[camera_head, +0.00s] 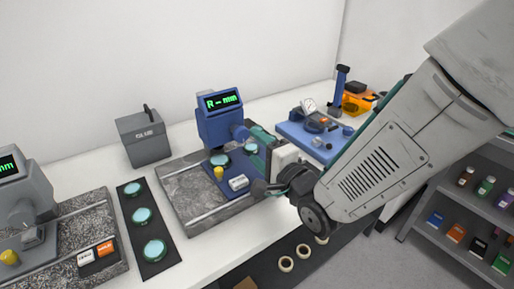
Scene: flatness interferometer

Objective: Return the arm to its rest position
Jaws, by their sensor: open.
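My arm (385,150) reaches in from the upper right, across the front of the bench. My gripper (257,165) is at its end, open, close to the right side of the blue interferometer (219,128). The wrist hides part of the gripper. I cannot tell whether it touches the instrument. The interferometer's display reads "R- mm". A round greenish glass disc (220,160) sits at its base, with a yellow knob (219,173) and a small white-grey block (238,183) in front.
A grey instrument (28,205) stands at left, beside a dark strip (159,264) with several glass discs. A grey box (143,138) stands behind. A blue plate with a dial gauge (308,106) lies behind my arm. Shelves with bottles (470,210) stand at right.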

